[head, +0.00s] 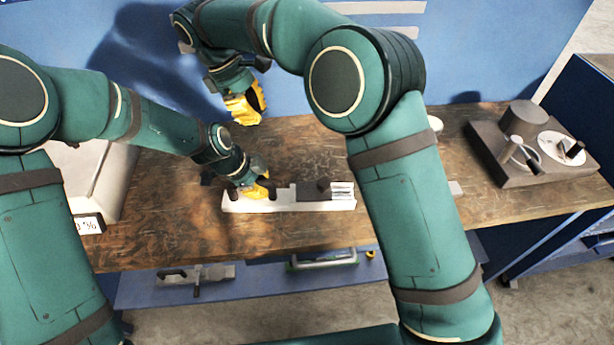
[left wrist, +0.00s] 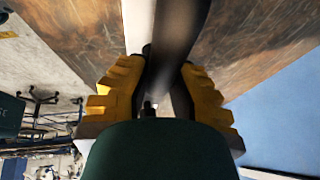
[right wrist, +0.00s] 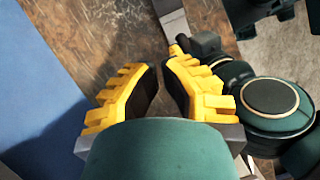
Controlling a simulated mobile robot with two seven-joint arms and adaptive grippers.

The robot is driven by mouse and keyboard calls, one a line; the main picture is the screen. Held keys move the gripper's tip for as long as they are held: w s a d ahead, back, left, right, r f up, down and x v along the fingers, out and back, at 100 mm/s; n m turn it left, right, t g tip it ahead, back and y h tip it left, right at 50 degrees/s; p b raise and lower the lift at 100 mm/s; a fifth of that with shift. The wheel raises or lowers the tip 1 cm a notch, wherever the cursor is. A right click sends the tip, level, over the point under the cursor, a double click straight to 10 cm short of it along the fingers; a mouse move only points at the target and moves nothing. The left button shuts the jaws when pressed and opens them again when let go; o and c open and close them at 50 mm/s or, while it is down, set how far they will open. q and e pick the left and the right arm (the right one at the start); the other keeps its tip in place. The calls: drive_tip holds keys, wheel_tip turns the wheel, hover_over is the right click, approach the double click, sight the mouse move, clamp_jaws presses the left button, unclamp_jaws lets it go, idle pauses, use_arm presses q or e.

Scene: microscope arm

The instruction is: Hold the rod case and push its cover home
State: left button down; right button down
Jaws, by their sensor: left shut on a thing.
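A long whitish base (head: 290,205) lies near the front of the wooden bench in the head view. A dark block with a raised round part (head: 322,187) sits toward its right end. My left gripper (head: 260,190) is at the base's left part. In the left wrist view its yellow fingers (left wrist: 166,75) are shut on a dark rounded bar (left wrist: 180,35), apparently the rod case; the fingers hide part of it in the head view. I cannot tell which part is the cover. My right gripper (head: 248,106) is higher up, behind the base; its fingers (right wrist: 161,70) are slightly apart and empty.
A dark fixture with a cylinder and white disc (head: 530,145) stands at the bench's right. A pale box (head: 100,185) stands at the left. My right arm hides some bench right of the base. Bare wood (head: 180,215) shows left of it. A blue panel (head: 480,50) stands behind.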

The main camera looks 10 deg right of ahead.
approach(313, 186)
drive_tip(key=f, duration=0.2)
drive_tip(key=a+f, duration=0.1)
drive_tip(key=f, duration=0.3)
drive_tip(key=shift+w+a+f, duration=0.1)
drive_tip(key=shift+a, duration=0.15)
drive_tip(key=shift+s+d, duration=0.15)
drive_tip(key=shift+d, duration=0.45)
drive_tip(key=shift+s+d, duration=0.2)
drive_tip(key=shift+d, duration=0.4)
drive_tip(key=shift+s+d, duration=0.3)
drive_tip(key=shift+d, duration=0.35)
